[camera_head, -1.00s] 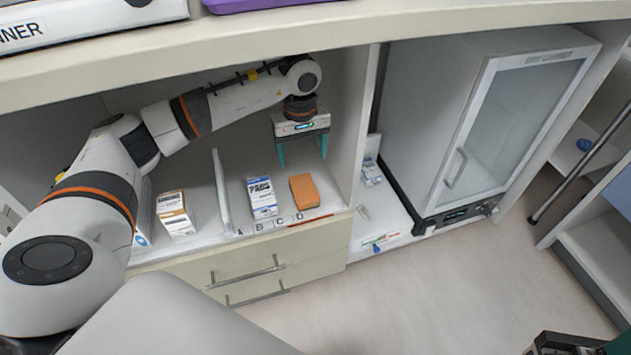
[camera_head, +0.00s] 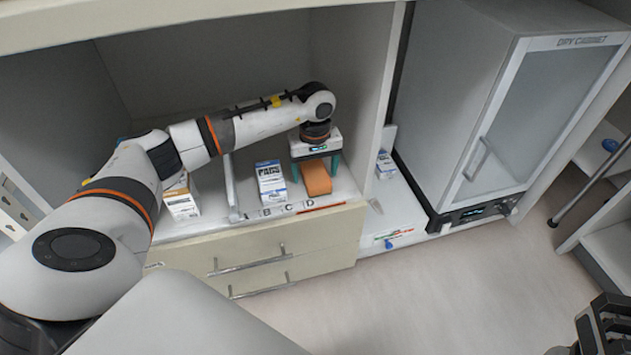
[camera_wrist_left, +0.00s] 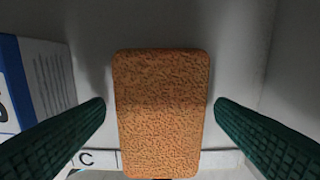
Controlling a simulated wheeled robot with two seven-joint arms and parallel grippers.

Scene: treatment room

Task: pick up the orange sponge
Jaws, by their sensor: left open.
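The orange sponge (camera_head: 317,179) lies on the cabinet shelf, to the right of a white and blue PADS box. In the left wrist view the sponge (camera_wrist_left: 161,112) fills the middle, upright in the picture. My left gripper (camera_head: 315,172) is above it, pointing down, with one green finger on each side. In the left wrist view the left gripper (camera_wrist_left: 160,108) is open, and a gap shows between the sponge and each fingertip. The far end of the sponge is hidden under the gripper in the head view. My right gripper (camera_head: 606,325) shows partly at the lower right corner; its jaws are unclear.
The PADS box (camera_head: 271,184) stands close left of the sponge, with a thin divider (camera_head: 232,188) and another box (camera_head: 181,201) further left. The cabinet side wall (camera_head: 377,100) is on the right. Label letters line the shelf's front edge. A dry cabinet (camera_head: 490,120) stands further right.

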